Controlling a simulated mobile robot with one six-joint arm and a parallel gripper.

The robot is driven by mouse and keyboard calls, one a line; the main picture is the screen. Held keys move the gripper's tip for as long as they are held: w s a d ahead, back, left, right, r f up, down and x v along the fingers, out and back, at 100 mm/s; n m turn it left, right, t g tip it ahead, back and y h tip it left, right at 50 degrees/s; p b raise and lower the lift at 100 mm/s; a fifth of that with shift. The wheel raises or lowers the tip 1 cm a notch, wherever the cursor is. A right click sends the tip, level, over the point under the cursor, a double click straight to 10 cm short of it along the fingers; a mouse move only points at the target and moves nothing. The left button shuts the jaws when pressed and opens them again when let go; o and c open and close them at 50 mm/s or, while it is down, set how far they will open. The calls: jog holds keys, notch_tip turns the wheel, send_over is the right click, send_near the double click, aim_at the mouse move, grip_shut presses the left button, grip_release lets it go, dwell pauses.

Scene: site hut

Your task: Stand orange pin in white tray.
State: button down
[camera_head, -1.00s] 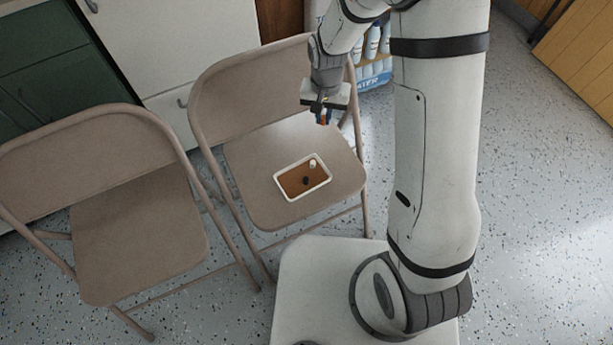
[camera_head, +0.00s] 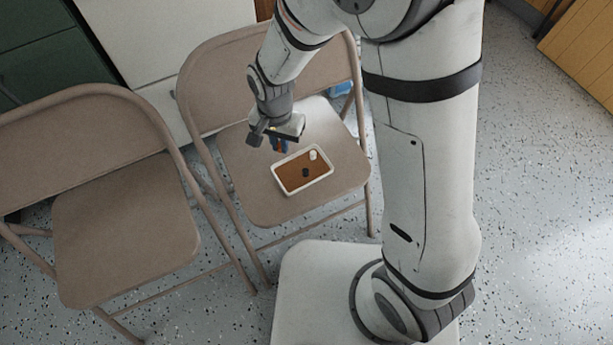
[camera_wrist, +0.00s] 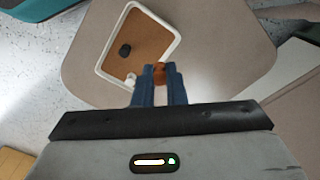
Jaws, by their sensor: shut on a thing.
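My gripper (camera_head: 279,146) is shut on the orange pin, with its blue fingers just beyond the far left side of the tray in the head view. The orange pin (camera_wrist: 159,72) shows between the fingertips in the wrist view; most of it is hidden. The white tray (camera_head: 303,192) lies on the seat of the right-hand folding chair. It has a white rim and a brown floor, and its rim also shows in the wrist view (camera_wrist: 152,13). Whether the pin is above or beside the tray rim is hard to tell.
In the tray stand a small white pin (camera_head: 313,155) near a corner and a black piece (camera_head: 306,173) near the middle. The folding chair's seat (camera_head: 250,190) is otherwise clear. A second folding chair (camera_head: 125,230) stands to the left.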

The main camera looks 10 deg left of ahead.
aim_at(284, 172)
jog(key=shift+s+d+f+b, duration=0.1)
jog(key=shift+f+b, duration=0.05)
jog(key=shift+b, duration=0.95)
jog(key=shift+m, duration=0.3)
notch_tip(284, 172, down, 10)
jog(key=b, duration=0.4)
jog(key=shift+r, duration=0.2)
jog(key=shift+f, duration=0.1)
jog(key=c, duration=1.9)
grip_release()
jog(key=shift+f+b, duration=0.1)
jog(key=shift+b, duration=0.2)
jog(key=shift+c, duration=0.2)
jog(key=shift+o, duration=0.9)
